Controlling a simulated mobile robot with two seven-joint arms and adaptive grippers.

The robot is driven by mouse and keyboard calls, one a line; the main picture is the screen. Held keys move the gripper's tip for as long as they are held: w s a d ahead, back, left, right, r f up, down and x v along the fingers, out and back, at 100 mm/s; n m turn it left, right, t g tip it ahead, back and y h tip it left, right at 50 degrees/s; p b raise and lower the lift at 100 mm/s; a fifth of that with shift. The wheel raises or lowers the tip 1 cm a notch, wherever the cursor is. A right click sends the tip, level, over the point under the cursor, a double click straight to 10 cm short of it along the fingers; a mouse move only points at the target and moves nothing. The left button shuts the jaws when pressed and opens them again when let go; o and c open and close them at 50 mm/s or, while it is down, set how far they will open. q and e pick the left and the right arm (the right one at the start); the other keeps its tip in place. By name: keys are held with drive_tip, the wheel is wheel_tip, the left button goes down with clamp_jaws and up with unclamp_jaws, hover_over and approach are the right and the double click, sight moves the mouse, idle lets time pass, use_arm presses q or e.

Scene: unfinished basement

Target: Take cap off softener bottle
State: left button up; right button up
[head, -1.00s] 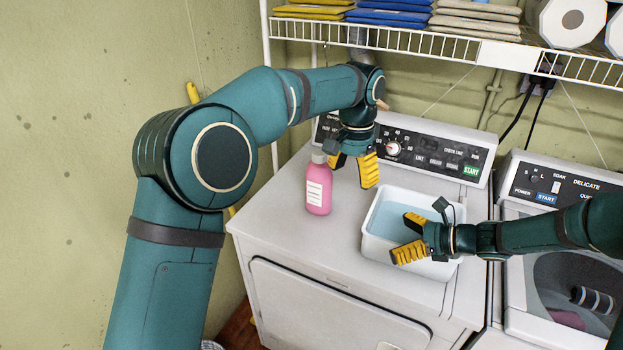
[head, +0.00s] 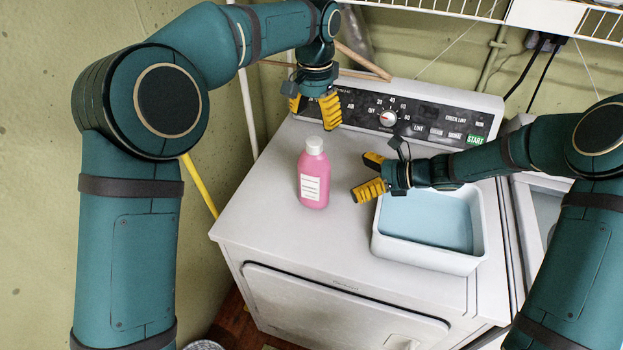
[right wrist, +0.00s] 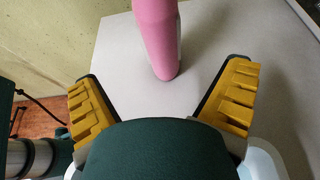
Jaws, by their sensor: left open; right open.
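The pink softener bottle (head: 314,180) stands upright on top of the white dryer, with its pale cap (head: 314,145) on and a white label facing me. My left gripper (head: 314,107) is open and empty above and behind the bottle, pointing down. My right gripper (head: 366,176) is open and empty to the right of the bottle, its fingers pointing left toward it. In the right wrist view the bottle's lower body (right wrist: 158,35) is ahead, between the directions of the open fingers (right wrist: 162,100) and apart from them; its cap is out of that view.
A white tub (head: 428,260) with a pale blue inside stands on the dryer (head: 290,235), right of the bottle and below my right gripper. The control panel (head: 420,118) is behind. A wire shelf (head: 450,14) hangs above. The dryer top left and in front of the bottle is clear.

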sight(314, 179)
drive_tip(key=x, duration=1.2)
drive_tip(key=shift+a, duration=0.15)
clamp_jaws()
use_arm(q)
drive_tip(key=m, duration=0.6)
drive_tip(key=shift+f, duration=0.1)
drive_tip(key=m, duration=1.6)
drive_tip(key=shift+f, duration=3.95)
